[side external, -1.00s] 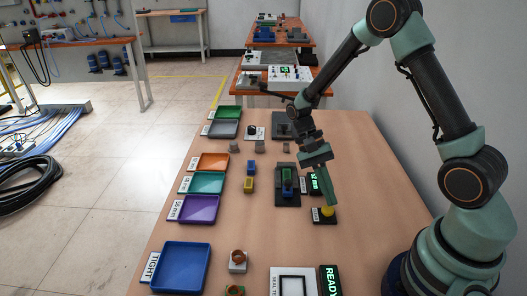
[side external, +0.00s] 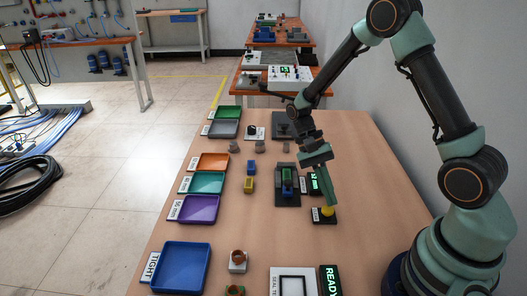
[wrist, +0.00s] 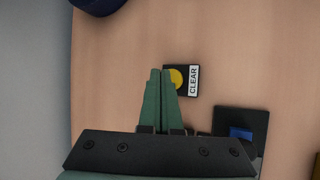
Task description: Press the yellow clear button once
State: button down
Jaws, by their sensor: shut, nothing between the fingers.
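The yellow clear button (side external: 327,211) sits on a small black base with a white label on the wooden table. In the wrist view the button (wrist: 177,78) is round, and the label beside it (wrist: 194,80) reads CLEAR. My gripper (side external: 330,202) is shut and empty, pointing down with its tips at or just above the button. In the wrist view my gripper's green fingers (wrist: 160,72) lie together and overlap the button's left edge. I cannot tell whether the tips touch the button.
A dark fixture (side external: 287,199) with a blue and green block and a lit green display stands just behind the button. A READY display (side external: 329,281) is at the front. Coloured trays (side external: 197,209) line the table's left side. Bare table lies right of the button.

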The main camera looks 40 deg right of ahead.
aim_at(327, 207)
jog(key=shift+f, duration=0.2)
dwell(0.4)
jog(key=shift+f, duration=0.25)
jog(key=shift+f, duration=0.5)
dwell(0.7)
jog(key=shift+r, duration=0.95)
jog(key=shift+r, duration=0.1)
jog(key=shift+r, duration=2.4)
